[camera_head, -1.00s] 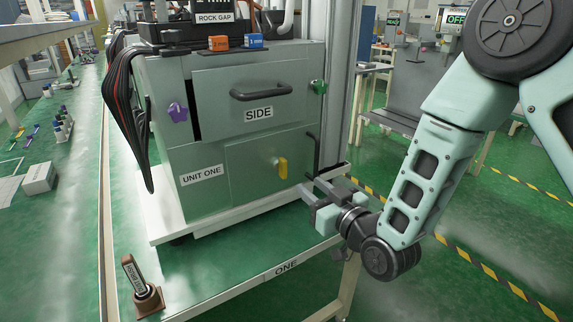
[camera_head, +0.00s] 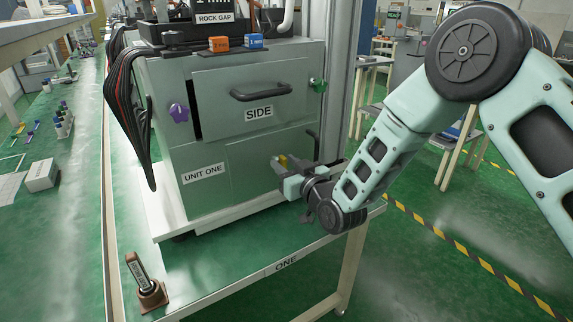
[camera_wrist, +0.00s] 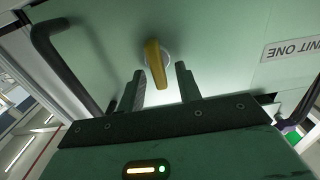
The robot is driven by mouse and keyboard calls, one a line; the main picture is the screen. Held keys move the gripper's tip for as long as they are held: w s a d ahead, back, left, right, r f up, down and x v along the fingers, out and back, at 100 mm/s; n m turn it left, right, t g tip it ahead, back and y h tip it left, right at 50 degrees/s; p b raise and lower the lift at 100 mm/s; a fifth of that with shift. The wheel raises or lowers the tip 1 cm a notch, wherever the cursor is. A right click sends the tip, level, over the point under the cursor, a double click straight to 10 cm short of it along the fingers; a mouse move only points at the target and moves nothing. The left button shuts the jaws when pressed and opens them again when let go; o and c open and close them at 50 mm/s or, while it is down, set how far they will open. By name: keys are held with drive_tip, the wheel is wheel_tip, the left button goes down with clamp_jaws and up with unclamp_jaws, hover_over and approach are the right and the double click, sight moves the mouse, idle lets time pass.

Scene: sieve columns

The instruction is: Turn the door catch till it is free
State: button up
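The yellow door catch (camera_head: 284,159) is on the lower door (camera_head: 240,170) of the sage-green unit. In the wrist view the catch (camera_wrist: 155,64) sits on a round pale base, its lever long and slightly tilted. My gripper (camera_head: 288,168) is in front of the catch and partly hides it in the head view. In the wrist view my gripper (camera_wrist: 161,84) is open, with one dark finger on each side of the catch's lower end. A gap shows on both sides, and I see no contact.
A black bar handle (camera_wrist: 62,62) stands out from the door beside my gripper. Above are the SIDE drawer with its black handle (camera_head: 261,92), a purple knob (camera_head: 179,112) and a green knob (camera_head: 318,86). A brown stand (camera_head: 147,285) is on the bench front.

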clamp_jaws()
drive_tip(key=shift+f+n+b, duration=0.1)
drive_tip(key=shift+n+b, duration=0.2)
drive_tip(key=shift+b, duration=0.2)
drive_tip(key=shift+s+a+f+n+b, duration=0.15)
drive_tip(key=shift+a+f+n+b, duration=0.05)
drive_tip(key=shift+n+b, duration=2.5)
drive_tip(key=shift+s+a+f+n+b, duration=0.15)
drive_tip(key=shift+a+f+n+b, duration=0.1)
drive_tip(key=shift+n+b, duration=2.5)
drive_tip(key=shift+s+a+f+n+b, duration=0.2)
drive_tip(key=shift+n+b, duration=1.9)
drive_tip(key=shift+n, duration=1.15)
